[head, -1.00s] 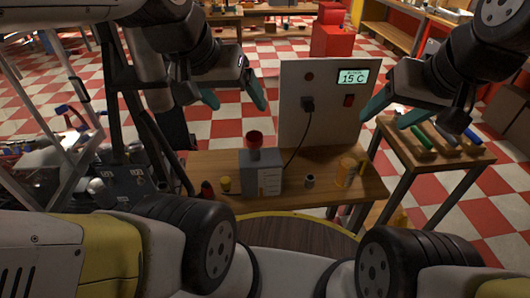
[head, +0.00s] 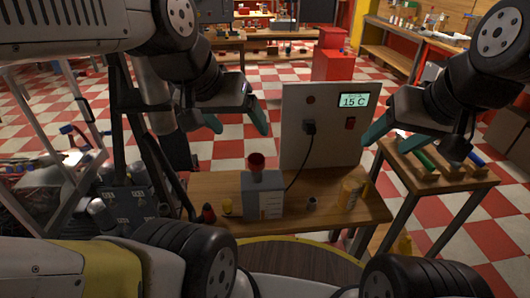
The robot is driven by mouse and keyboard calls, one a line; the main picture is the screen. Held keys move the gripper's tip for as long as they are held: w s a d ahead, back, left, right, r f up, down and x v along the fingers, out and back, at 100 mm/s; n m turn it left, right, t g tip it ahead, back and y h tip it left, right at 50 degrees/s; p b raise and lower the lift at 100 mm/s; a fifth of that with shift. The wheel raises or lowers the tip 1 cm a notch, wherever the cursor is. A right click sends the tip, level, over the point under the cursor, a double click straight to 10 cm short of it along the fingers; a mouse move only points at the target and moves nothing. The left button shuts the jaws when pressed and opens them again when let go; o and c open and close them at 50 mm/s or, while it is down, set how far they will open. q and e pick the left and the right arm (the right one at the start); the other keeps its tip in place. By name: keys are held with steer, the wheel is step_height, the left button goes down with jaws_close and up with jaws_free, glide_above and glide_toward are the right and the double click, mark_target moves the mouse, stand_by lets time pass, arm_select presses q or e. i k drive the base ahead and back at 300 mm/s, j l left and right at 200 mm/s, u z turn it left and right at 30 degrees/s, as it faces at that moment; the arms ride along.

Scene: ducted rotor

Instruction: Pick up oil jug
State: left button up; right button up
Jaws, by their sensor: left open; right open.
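My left gripper (head: 240,125) is open and empty, above and beyond the left part of the table, left of the white panel. Neither gripper touches anything.
The white panel (head: 320,128) reads 15 C and stands behind. A side table (head: 440,182) holds coloured tools at right.

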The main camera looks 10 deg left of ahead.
mark_target(351, 184)
steer(key=j+z, duration=0.1)
steer(key=z, duration=0.75)
steer(key=j+z, duration=0.15)
steer(key=z, duration=0.3)
steer(key=j+z, duration=0.1)
steer(key=z, duration=0.75)
steer(key=k+j+z, duration=0.15)
steer(key=k+j, duration=0.25)
steer(key=j, duration=0.1)
